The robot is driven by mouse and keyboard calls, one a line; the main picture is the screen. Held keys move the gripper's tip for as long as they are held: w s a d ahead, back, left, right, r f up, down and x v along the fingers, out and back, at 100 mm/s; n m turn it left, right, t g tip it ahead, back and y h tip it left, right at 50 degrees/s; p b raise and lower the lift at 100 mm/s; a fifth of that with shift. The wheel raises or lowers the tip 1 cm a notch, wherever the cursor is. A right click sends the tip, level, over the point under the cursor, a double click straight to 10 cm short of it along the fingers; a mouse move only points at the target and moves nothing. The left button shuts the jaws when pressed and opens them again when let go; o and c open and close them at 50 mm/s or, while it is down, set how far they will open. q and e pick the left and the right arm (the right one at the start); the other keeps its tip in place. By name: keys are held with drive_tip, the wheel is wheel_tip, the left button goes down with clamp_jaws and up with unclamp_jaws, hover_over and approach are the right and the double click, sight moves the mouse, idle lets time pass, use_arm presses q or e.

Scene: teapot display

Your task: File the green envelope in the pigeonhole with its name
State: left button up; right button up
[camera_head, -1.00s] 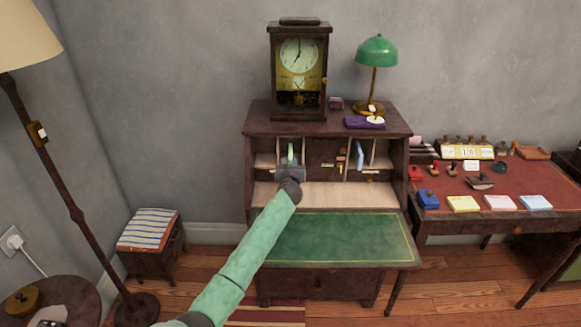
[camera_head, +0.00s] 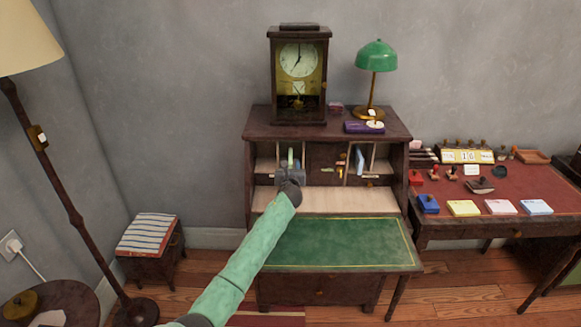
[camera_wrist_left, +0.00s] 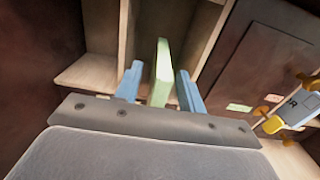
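The green envelope (camera_wrist_left: 161,72) stands upright in a narrow pigeonhole on the left of the desk's rack. Its edge shows in the head view (camera_head: 290,158). My left gripper (camera_wrist_left: 157,88) is at the front of that pigeonhole, with its two blue fingers on either side of the envelope. A gap shows between each finger and the envelope, so the gripper looks open. In the head view my left gripper (camera_head: 290,172) covers the front of the slot. The name below this pigeonhole is hidden. My right gripper is out of view.
Wooden dividers (camera_wrist_left: 213,45) flank the slot closely. A blue envelope (camera_head: 360,162) stands in a right-hand pigeonhole. A small tag with yellow parts (camera_wrist_left: 290,112) is right of my gripper. The green writing surface (camera_head: 340,240) is clear.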

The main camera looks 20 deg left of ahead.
use_arm(q)
drive_tip(key=shift+s+d, duration=0.1)
drive_tip(key=shift+s, duration=0.15)
drive_tip(key=v, duration=0.7)
drive_tip(key=shift+b, duration=0.45)
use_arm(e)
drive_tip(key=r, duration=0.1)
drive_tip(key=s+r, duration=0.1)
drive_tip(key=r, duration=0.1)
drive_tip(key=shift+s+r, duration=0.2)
use_arm(q)
drive_tip(key=shift+s, duration=0.15)
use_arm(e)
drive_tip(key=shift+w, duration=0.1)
use_arm(q)
drive_tip(key=shift+c, duration=0.4)
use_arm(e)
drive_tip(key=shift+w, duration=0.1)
